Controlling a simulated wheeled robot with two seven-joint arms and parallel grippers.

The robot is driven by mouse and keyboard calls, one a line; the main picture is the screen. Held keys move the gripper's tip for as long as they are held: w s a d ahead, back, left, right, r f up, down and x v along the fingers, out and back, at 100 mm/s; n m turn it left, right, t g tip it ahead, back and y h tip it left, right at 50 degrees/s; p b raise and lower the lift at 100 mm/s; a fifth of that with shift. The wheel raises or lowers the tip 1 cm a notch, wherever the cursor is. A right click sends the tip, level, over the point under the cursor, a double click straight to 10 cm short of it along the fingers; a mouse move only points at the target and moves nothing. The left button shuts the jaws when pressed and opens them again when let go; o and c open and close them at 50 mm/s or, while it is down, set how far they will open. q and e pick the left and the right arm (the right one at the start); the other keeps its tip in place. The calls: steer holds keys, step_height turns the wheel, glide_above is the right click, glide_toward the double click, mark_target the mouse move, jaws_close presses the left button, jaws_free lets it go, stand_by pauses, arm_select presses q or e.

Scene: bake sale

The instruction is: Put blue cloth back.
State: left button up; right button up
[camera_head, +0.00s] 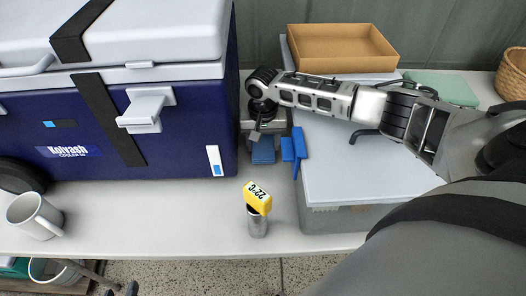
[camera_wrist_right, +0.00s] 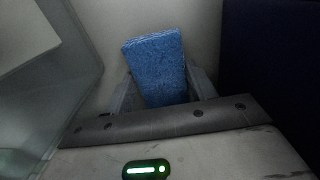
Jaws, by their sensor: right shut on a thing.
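The blue cloth (camera_wrist_right: 158,68) is between the two fingers of my right gripper (camera_wrist_right: 160,88) in the wrist view, its textured end standing up past them. In the head view my right gripper (camera_head: 263,138) points down in the gap between the cooler and the grey bin, and the blue cloth (camera_head: 263,153) shows below it. Whether the cloth touches the table is unclear.
A dark blue cooler (camera_head: 185,125) stands left of the gap. A lidded grey bin (camera_head: 365,170) is at right, with a blue piece (camera_head: 294,152) at its edge.

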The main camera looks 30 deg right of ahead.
mark_target(263, 145)
steer(key=shift+f, duration=0.3)
steer(key=shift+f, duration=0.15)
steer(key=o, duration=0.9)
step_height(263, 145, up, 12)
steer(key=shift+r+p, duration=0.15)
steer(key=shift+p, duration=0.85)
